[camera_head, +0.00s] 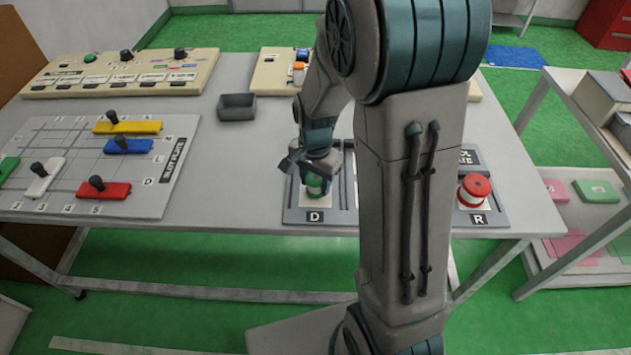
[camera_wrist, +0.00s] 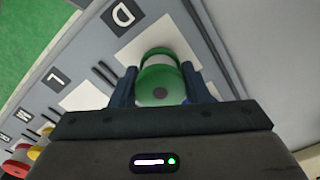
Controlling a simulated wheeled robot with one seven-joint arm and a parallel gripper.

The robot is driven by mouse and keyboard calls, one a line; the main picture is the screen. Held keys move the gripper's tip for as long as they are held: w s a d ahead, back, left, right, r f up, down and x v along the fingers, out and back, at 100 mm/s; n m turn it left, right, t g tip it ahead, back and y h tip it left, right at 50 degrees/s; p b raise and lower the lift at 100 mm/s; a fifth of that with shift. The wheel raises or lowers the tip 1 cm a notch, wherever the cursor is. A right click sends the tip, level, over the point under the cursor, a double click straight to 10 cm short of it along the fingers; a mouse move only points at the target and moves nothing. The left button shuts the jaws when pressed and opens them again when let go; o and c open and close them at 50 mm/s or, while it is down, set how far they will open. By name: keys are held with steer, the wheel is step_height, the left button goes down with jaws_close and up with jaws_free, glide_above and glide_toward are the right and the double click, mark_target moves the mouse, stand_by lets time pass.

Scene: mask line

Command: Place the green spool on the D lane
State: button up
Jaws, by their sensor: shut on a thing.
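The green spool (camera_head: 315,182) is at the D lane, by the D label (camera_head: 314,217) at the front of the lane plate. My gripper (camera_head: 313,172) is over it with its fingers around it. In the wrist view the green spool (camera_wrist: 160,82) sits between the two blue fingers of my gripper (camera_wrist: 161,88), which are shut on it. The spool is over or on the white pad (camera_wrist: 130,48) next to the D label (camera_wrist: 122,14). I cannot tell whether its base touches the pad.
A red spool (camera_head: 474,190) stands at the R lane on the right. My arm hides the middle lanes. A grey bin (camera_head: 237,107) stands behind. A slot plate (camera_head: 75,198) with coloured sliders lies left. The tabletop between them (camera_head: 235,165) is clear.

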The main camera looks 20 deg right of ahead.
mark_target(316, 178)
steer(key=shift+f, duration=0.35)
steer(key=shift+f, duration=0.15)
steer(key=o, duration=1)
step_height(316, 178, up, 12)
steer(key=s+r+n+t, duration=0.2)
steer(key=s+r+n, duration=0.2)
steer(key=s+n, duration=0.5)
steer(key=s, duration=0.4)
steer(key=shift+s+n+t+p, duration=0.35)
steer(key=shift+n+t+p, duration=0.05)
